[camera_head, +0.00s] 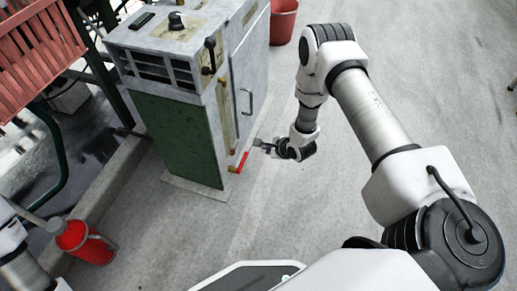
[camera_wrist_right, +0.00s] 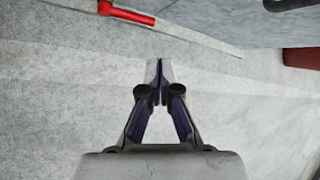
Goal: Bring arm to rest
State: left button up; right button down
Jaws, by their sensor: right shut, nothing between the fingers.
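My right arm reaches out over the floor, and its gripper (camera_head: 262,145) points left toward the lower part of the grey and green cabinet (camera_head: 180,135). In the right wrist view the gripper (camera_wrist_right: 160,78) has its fingertips together with nothing between them, over bare floor. A red lever handle (camera_head: 240,162) on the cabinet's side is close to the fingertips in the head view. In the right wrist view the handle (camera_wrist_right: 125,14) is at the top, apart from the fingers. Part of my left arm shows at the lower left; its gripper is out of view.
A red bucket (camera_head: 284,20) stands behind the cabinet. A red canister-like object (camera_head: 85,243) is at the lower left. A red slatted rack (camera_head: 35,55) on a dark green frame is at the upper left.

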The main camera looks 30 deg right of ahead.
jog(key=shift+s+d+r, duration=0.2)
jog(key=shift+d+r, duration=0.05)
jog(key=shift+r, duration=0.2)
